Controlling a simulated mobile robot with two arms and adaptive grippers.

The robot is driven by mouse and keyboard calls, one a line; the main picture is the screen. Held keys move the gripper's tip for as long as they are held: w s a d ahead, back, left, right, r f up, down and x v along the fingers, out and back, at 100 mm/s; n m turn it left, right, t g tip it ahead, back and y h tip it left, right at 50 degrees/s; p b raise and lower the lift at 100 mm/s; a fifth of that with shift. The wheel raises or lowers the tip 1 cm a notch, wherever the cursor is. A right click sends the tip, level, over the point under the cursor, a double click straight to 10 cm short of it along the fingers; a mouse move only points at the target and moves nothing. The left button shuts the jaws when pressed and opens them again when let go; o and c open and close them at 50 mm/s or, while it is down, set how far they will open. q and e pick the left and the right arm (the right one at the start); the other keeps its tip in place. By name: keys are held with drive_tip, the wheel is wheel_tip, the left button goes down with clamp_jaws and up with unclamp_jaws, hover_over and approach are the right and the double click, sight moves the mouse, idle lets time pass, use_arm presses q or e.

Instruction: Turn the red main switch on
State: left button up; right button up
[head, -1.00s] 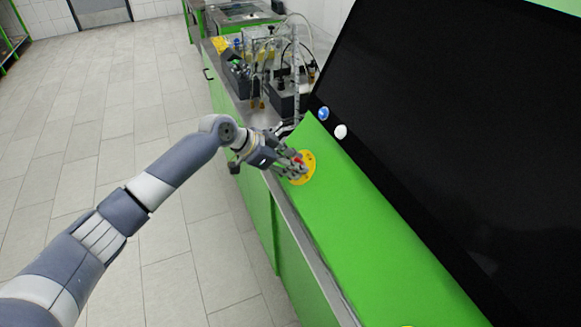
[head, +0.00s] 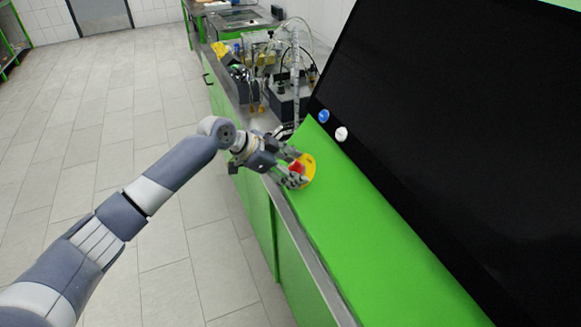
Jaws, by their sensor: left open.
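The red main switch (head: 297,168) sits on a round yellow plate (head: 309,172) on the sloped green panel (head: 345,235). My left gripper (head: 299,173) is at the switch, with its open fingers around or just in front of the red knob. The fingers hide part of the knob and the left part of the yellow plate. I cannot tell whether the fingers touch the knob or which way it is turned. My right gripper is not in view.
A large black screen (head: 470,130) rises behind the panel. A blue button (head: 323,116) and a white button (head: 341,134) sit near its lower left corner. Pump equipment (head: 270,75) stands on the bench beyond. The tiled floor (head: 100,140) at left is clear.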

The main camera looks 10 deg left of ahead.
sight(290, 167)
use_arm(q)
drive_tip(key=shift+p+v, duration=0.7)
drive_tip(key=shift+v, duration=0.15)
drive_tip(key=shift+p+v, duration=1.35)
drive_tip(key=shift+v, duration=0.8)
